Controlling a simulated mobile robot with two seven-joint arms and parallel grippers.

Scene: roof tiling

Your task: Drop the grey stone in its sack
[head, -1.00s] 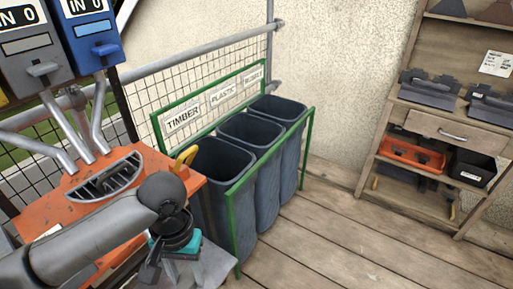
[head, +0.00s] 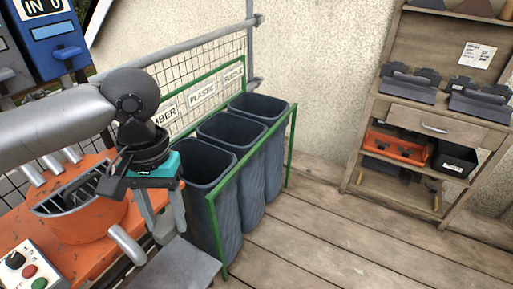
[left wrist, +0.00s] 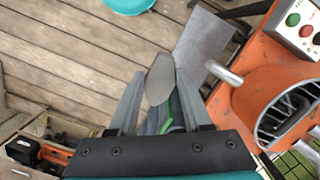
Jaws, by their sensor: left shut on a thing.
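The grey stone (left wrist: 160,79) shows in the left wrist view as a flat-faced grey lump between the two fingers. My left gripper (head: 162,232) is shut on it, pointing down above a grey metal plate and left of the sacks. In the head view I cannot clearly tell the stone from the fingers. Three dark blue-grey open sacks stand in a green frame: the timber sack (head: 216,205) nearest, the plastic sack (head: 247,180) in the middle and the rubble sack (head: 274,160) farthest. Their insides look dark. My right gripper is not in view.
An orange machine (head: 85,225) with a grey chute stands at left, with a button box (head: 28,265) in front. The green frame rail (head: 250,152) edges the sacks. A wooden shelf (head: 430,125) stands at right. The plank floor between is clear.

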